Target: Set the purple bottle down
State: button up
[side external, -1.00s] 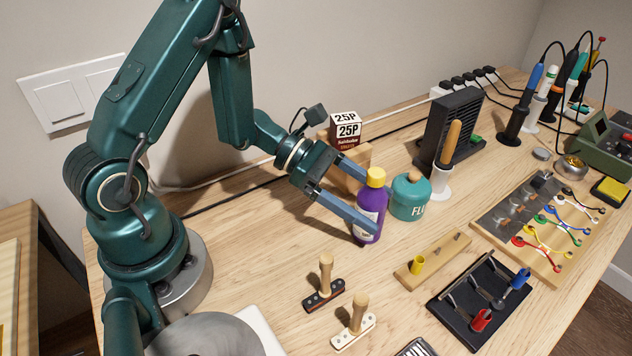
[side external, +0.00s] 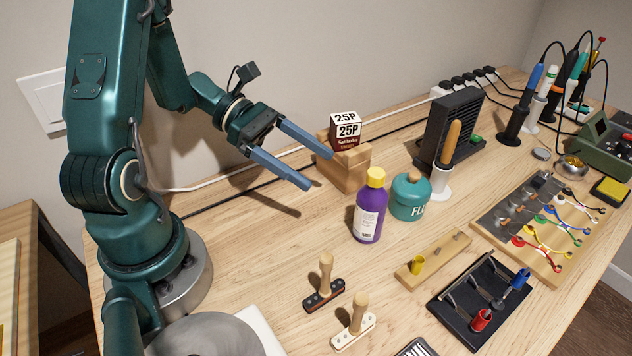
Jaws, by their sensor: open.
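The purple bottle (side external: 369,210) with a yellow cap and a pale label stands upright on the wooden table, just left of the teal jar. My gripper (side external: 320,170) is open and empty. It hangs above the table, up and to the left of the bottle, clear of it. Its two blue-grey fingers are spread wide, with a gap between them. The far finger's tip lies in front of the wooden block in the picture; I cannot tell whether they touch.
A teal jar (side external: 410,197) stands close to the bottle's right. A wooden block (side external: 345,172) carries a 25P box (side external: 346,131) behind. Two wooden-handled pieces (side external: 325,280) (side external: 354,320) and a wooden strip (side external: 433,259) lie in front. The table left of the bottle is bare.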

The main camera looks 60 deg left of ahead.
jog(key=s+d+r+m+g+y, duration=0.25)
jog(key=s+m+y, duration=0.2)
jog(key=m, duration=0.45)
jog(key=s+d+r+m+g+y, duration=0.1)
jog(key=s+d+m+g+y, duration=0.2)
jog(key=s+m, duration=0.35)
jog(key=r+m+t+y, duration=0.1)
jog(key=m, duration=0.1)
jog(key=w+a+r+m+t+y, duration=0.1)
jog(key=m+t, duration=0.1)
jog(key=m, duration=0.1)
jog(key=a+r+m+t+y, duration=0.1)
jog(key=m+y, duration=0.1)
jog(key=m, duration=0.1)
jog(key=shift+w+a+r+m, duration=0.1)
jog(key=shift+w+m, duration=0.05)
jog(key=shift+m, duration=0.1)
